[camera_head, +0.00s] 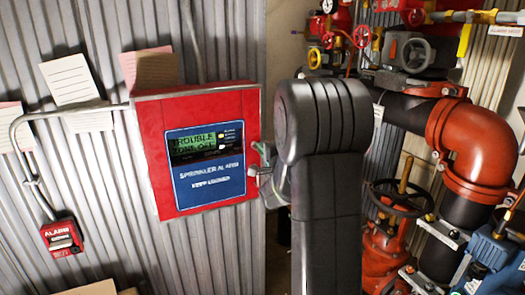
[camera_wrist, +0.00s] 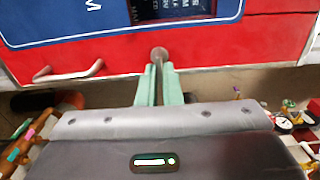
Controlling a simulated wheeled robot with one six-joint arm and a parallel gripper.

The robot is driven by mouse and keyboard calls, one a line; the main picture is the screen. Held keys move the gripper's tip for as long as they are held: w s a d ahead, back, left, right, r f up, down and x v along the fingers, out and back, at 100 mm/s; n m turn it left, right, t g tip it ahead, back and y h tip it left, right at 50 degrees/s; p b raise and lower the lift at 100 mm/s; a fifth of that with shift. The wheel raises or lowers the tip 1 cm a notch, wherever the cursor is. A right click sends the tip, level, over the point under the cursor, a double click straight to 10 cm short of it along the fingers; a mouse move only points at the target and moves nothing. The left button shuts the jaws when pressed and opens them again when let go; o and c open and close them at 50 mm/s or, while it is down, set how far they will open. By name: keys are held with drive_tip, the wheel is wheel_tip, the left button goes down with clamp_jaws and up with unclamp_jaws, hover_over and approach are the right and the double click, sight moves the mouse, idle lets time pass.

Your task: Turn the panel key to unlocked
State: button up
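The red alarm panel (camera_head: 150,150) hangs on the corrugated wall, with a blue face (camera_head: 207,180) and a lit display reading "TROUBLE ZONE OFF". The panel key (camera_wrist: 159,54) shows as a small grey metal piece with a rounded end at the panel's edge. My gripper (camera_wrist: 158,88) has its two pale green fingers close together, with the narrow grey key piece between them. In the head view my gripper (camera_head: 262,158) is at the panel's right side, partly hidden by my arm. The key's lock marking cannot be read.
Red pipework (camera_head: 470,150) with valves and handwheels stands at the right, close to my arm. A red alarm pull box (camera_head: 61,238) and a grey conduit (camera_head: 40,115) are at the left. Paper notes (camera_head: 70,80) hang on the wall. A bent metal handle (camera_wrist: 68,73) sticks out near my fingers.

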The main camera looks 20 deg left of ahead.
drive_tip(key=o, duration=0.4)
drive_tip(key=shift+o, duration=0.2)
drive_tip(key=b+v, duration=0.3)
drive_tip(key=v, duration=1)
drive_tip(key=shift+s+d, duration=0.25)
drive_tip(key=shift+s, duration=0.05)
drive_tip(key=shift+w+a, duration=0.1)
drive_tip(key=p+x, duration=0.3)
drive_tip(key=x, duration=1)
drive_tip(key=shift+w+a, duration=0.2)
drive_tip(key=shift+w, duration=0.05)
